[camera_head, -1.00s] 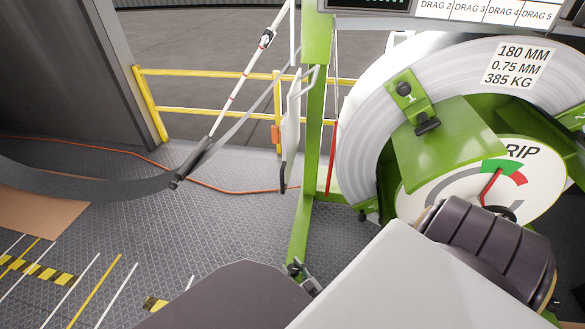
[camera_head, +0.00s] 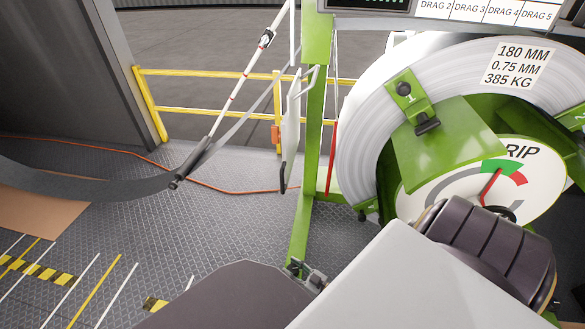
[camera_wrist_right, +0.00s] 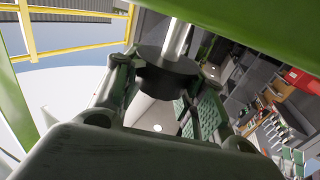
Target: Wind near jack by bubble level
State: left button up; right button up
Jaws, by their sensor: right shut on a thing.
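In the right wrist view my right gripper (camera_wrist_right: 160,88) is shut around a black round knob (camera_wrist_right: 168,72) on a pale metal rod (camera_wrist_right: 177,38). Its fingers lie on both sides of the knob. In the head view only a small grey part of this gripper (camera_head: 309,276) shows, low by the foot of the green post (camera_head: 306,200), mostly hidden behind my arm. The rest of the jack is hidden there. I cannot make out a bubble level in either view. My left gripper is not in view.
A large green-framed reel (camera_head: 362,110) with a grip dial (camera_head: 530,185) stands at the right, close to my arm. A yellow railing (camera_head: 215,112) runs behind. An orange cable (camera_head: 235,191) lies on the patterned metal floor (camera_head: 230,235), which is open at left centre.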

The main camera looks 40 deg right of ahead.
jog(key=shift+n+g+y, duration=0.9)
jog(key=shift+n+y, duration=0.6)
jog(key=shift+y, duration=0.7)
jog(key=shift+n+g+y, duration=0.3)
jog(key=shift+n+y, duration=0.1)
jog(key=shift+y, duration=0.2)
jog(key=shift+n+g+y, duration=0.3)
jog(key=shift+n+y, duration=0.1)
jog(key=shift+y, duration=0.1)
jog(key=shift+n+g+y, duration=0.3)
jog(key=shift+y, duration=0.1)
jog(key=o, duration=1.1)
jog(key=shift+c, duration=0.2)
jog(key=v, duration=0.7)
jog(key=shift+s, duration=0.25)
